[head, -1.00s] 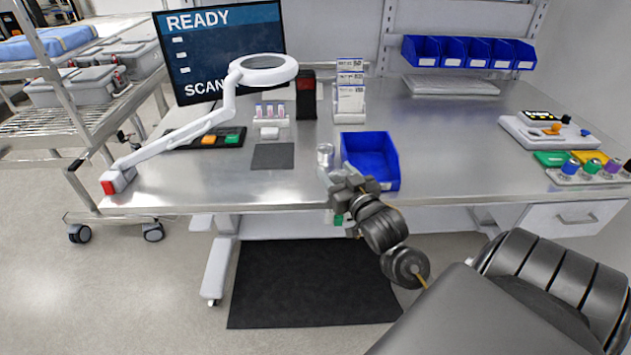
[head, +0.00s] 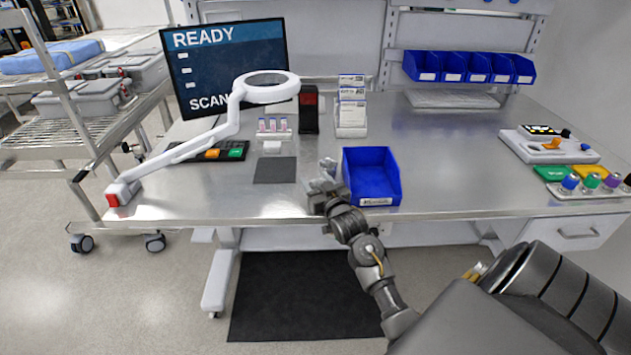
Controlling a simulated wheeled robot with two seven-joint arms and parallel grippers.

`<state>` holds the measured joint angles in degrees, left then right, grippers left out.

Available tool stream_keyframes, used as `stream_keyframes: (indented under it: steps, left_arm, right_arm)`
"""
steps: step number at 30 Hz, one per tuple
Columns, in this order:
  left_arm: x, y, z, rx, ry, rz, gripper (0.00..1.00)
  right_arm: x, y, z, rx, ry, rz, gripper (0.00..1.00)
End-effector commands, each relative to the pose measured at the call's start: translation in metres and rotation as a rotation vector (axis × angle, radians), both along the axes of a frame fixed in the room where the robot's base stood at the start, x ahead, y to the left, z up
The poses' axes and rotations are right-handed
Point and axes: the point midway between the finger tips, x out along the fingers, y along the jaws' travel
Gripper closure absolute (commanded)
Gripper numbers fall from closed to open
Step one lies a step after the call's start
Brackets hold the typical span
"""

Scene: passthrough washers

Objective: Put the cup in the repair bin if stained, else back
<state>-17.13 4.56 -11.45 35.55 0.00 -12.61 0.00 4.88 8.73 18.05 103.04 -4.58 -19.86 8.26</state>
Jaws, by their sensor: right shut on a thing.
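A small silvery cup (head: 327,167) is at my right gripper, just left of the blue bin. It is small and partly hidden by the gripper, so I cannot tell whether it is stained or whether it touches the table. My right gripper (head: 323,185) is shut on the cup, above the table's front part. The open blue bin (head: 372,158) stands on the table immediately right of the gripper, with a white label on its front that I cannot read. It looks empty. My left gripper is not in view.
A dark square mat (head: 275,170) lies left of the cup. The white ring-lamp arm (head: 233,120) reaches over the table's left side. A card holder (head: 351,115) stands behind the bin. Coloured knobs (head: 591,181) are at far right. The table (head: 450,165) right of the bin is clear.

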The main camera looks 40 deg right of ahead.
Motion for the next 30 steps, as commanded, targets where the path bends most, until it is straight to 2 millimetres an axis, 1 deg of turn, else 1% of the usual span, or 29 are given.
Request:
stream_keyframes:
  steps: [1, 3, 15, 16, 20, 21, 28, 30]
  left_arm:
    - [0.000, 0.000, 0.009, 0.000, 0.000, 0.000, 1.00]
    - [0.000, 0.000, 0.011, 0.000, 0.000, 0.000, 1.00]
    - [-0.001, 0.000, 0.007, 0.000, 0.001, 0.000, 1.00]
    - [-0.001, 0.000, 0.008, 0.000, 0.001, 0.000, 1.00]
    - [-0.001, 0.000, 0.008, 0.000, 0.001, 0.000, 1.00]
    - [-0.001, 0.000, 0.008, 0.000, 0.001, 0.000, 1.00]
    - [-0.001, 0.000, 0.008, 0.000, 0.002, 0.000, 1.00]
    - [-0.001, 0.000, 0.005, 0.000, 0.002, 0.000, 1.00]
  right_arm:
    - [0.003, -0.001, 0.003, 0.001, 0.001, 0.000, 0.68]
    - [0.006, -0.001, -0.001, 0.000, 0.001, 0.000, 0.68]
    - [0.007, -0.002, -0.007, 0.000, 0.000, 0.000, 0.68]
    - [0.007, -0.002, -0.007, 0.000, 0.000, 0.000, 0.43]
    - [0.007, -0.001, -0.006, 0.000, 0.000, 0.000, 0.26]
    - [0.007, -0.001, -0.006, 0.000, 0.000, 0.000, 0.23]
    - [0.006, -0.001, -0.007, 0.000, 0.000, 0.000, 0.23]
    - [0.006, -0.001, -0.008, 0.000, -0.001, 0.000, 0.23]
